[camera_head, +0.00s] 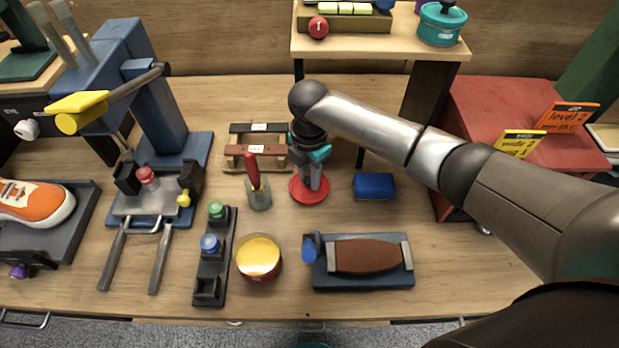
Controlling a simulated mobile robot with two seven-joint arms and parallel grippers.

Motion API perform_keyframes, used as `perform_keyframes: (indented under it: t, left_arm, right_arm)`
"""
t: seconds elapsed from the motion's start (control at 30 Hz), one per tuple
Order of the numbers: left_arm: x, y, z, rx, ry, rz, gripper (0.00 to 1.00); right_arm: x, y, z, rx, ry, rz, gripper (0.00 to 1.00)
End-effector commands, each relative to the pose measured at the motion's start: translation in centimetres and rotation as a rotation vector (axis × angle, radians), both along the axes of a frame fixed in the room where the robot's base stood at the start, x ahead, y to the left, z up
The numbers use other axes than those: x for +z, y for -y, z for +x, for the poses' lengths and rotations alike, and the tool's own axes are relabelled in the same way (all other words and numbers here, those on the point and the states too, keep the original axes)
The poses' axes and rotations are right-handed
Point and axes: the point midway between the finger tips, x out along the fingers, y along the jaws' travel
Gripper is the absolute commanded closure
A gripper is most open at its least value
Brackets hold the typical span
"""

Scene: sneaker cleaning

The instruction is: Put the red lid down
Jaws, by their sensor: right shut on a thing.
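The red lid (310,190) is a flat round disc right of the grey cup with the red-handled tool. My right gripper (312,178) points down over its middle and is shut on it. The lid looks level and is close to the table top; I cannot tell whether it touches the wood. The gripper hides part of the lid's far side. An open round tin (259,257) with red sides and yellow contents stands nearer the front, to the left of the lid. My left gripper is not in view.
A blue block (374,186) lies right of the lid. A brown brush-like piece (368,256) sits on a blue base in front. A dark rack (211,270) holds green- and blue-capped bottles. A grey cup (258,196) stands close left. Bare wood (310,220) lies before the lid.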

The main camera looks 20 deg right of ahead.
Motion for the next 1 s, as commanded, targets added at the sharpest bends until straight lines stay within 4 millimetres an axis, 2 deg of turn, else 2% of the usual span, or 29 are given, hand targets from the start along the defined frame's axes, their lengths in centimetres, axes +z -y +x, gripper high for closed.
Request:
perform_keyframes:
  t: [0.03,0.43,0.47,0.7,1.0]
  left_arm:
    - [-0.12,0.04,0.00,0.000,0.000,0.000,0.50]
    - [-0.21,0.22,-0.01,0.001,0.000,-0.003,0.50]
    - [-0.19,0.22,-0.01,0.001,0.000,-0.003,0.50]
    - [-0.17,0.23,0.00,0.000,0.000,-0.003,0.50]
    - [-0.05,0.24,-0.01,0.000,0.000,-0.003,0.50]
  right_arm:
    - [-0.48,-0.04,-0.13,0.001,-0.002,0.000,1.00]
    - [-0.90,0.00,-0.14,0.000,-0.002,-0.001,1.00]
    - [-0.88,0.00,-0.14,0.000,-0.002,-0.001,0.68]
    - [-0.85,-0.01,-0.15,0.001,-0.002,-0.001,0.41]
    - [-0.50,0.00,-0.13,0.001,0.000,-0.001,0.40]
